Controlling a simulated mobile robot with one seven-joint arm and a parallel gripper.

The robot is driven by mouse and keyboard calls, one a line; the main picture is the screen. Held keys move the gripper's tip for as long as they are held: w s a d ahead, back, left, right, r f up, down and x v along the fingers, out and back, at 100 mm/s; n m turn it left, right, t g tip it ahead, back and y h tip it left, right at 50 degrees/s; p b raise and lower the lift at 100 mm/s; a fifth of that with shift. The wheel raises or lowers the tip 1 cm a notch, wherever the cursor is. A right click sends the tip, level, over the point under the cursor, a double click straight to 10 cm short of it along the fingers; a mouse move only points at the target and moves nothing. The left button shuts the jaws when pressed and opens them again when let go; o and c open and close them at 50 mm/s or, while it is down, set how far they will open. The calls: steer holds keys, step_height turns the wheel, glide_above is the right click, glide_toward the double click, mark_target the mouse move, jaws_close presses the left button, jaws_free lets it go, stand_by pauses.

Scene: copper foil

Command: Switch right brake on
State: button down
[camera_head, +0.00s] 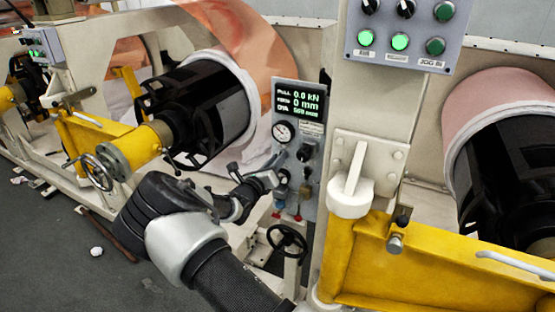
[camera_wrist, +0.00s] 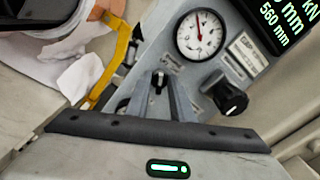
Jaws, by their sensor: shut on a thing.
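The grey control panel (camera_head: 284,101) stands upright on the machine frame and holds the brake controls. My gripper (camera_head: 275,180) reaches it from the left, with its fingertips at the panel's lower left part. In the wrist view my gripper (camera_wrist: 162,90) has its narrow fingers close together, shut on a small dark switch (camera_wrist: 158,78) below the gauge. The fingers hide most of the switch. A black rotary knob (camera_wrist: 230,97) sits to the right of the fingers, apart from them; it also shows in the head view (camera_head: 304,153). The labels are too small to read.
A round white gauge (camera_wrist: 199,35) and a green-lit display (camera_head: 299,102) are above. A black handwheel (camera_head: 287,242) is below my gripper. A yellow arm (camera_head: 365,262) stands at right, and a copper roll on a black core (camera_head: 200,105) at left.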

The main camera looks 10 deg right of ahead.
steer(key=shift+f, duration=0.1)
steer(key=c, duration=1.9)
jaws_free()
steer(key=v, duration=1.7)
steer(key=shift+s+a+b, duration=0.15)
steer(key=shift+s+b, duration=0.05)
steer(key=shift+b, duration=0.15)
